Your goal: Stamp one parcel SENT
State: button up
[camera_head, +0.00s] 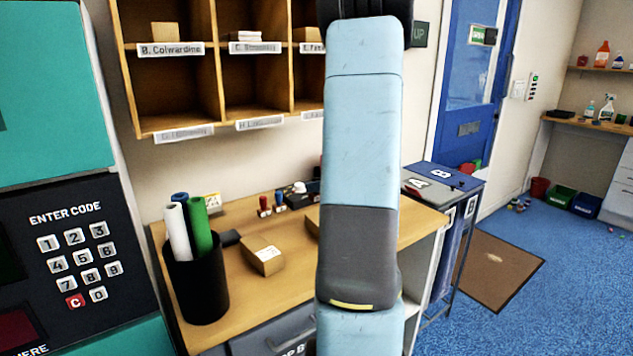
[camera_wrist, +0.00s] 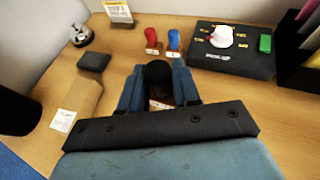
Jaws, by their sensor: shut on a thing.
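In the wrist view my gripper (camera_wrist: 158,88) is shut on a stamp with a round black handle (camera_wrist: 157,72). A small pale patch shows below the handle; its lettering is unreadable and the stamp's foot is hidden. A brown carton parcel (camera_wrist: 82,97) with a white label lies left of my gripper, apart from it. The parcel also shows in the head view (camera_head: 264,256). A flat black pad (camera_wrist: 95,61) lies just beyond it. A red stamp (camera_wrist: 151,36) and a blue stamp (camera_wrist: 174,40) stand beyond my gripper. In the head view my arm hides the gripper.
A bell (camera_wrist: 82,36) and a card (camera_wrist: 118,11) stand at the back left. A black cup of rolls (camera_head: 196,290) stands at the bench's left end. Pigeonholes (camera_head: 185,128) hang above.

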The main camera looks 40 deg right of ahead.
jog(key=shift+f, duration=2.25)
jog(key=shift+f, duration=0.65)
dwell(0.5)
jog(key=shift+r, duration=0.1)
jog(key=shift+r, duration=3.5)
